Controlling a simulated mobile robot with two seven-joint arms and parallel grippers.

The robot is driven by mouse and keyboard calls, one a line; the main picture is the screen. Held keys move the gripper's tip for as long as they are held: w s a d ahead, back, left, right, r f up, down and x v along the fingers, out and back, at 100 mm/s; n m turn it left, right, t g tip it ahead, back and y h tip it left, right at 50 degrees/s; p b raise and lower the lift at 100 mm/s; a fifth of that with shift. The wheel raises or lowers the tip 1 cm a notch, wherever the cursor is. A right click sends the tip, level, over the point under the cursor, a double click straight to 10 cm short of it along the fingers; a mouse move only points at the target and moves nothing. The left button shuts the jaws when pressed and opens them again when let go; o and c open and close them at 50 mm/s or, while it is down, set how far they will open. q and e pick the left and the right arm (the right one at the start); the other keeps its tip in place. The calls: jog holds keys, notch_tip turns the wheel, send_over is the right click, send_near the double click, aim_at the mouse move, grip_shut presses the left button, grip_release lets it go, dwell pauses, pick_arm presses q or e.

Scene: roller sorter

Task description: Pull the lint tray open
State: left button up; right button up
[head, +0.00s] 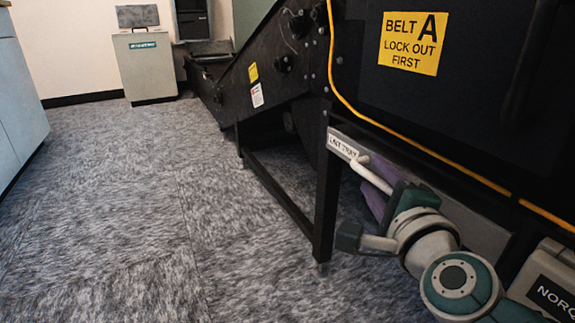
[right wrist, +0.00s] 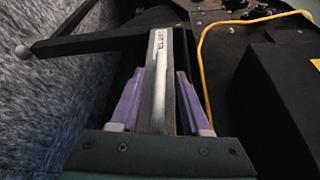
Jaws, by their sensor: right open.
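The lint tray (head: 343,146) shows as a long pale front with a small label, low on the side of the black sorter. A white bar handle (head: 373,178) runs along it. In the right wrist view the tray front (right wrist: 173,60) and the handle (right wrist: 158,95) run away from me. My right gripper (head: 376,196) is at the handle. Its two purple fingers stand apart on either side of the handle in the right wrist view (right wrist: 160,100), open. I cannot tell whether either finger touches it. The tray looks flush with the machine. My left gripper is out of view.
The sorter's black leg (head: 326,190) stands just left of the tray. A yellow cable (head: 400,125) runs above it. A grey case (head: 545,285) is at the lower right. Carpeted floor (head: 130,220) is clear to the left, with a pale bin (head: 146,72) far back.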

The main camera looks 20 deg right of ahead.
jog(key=shift+w+d, duration=0.1)
jog(key=shift+w, duration=0.2)
grip_shut()
dwell(1.3)
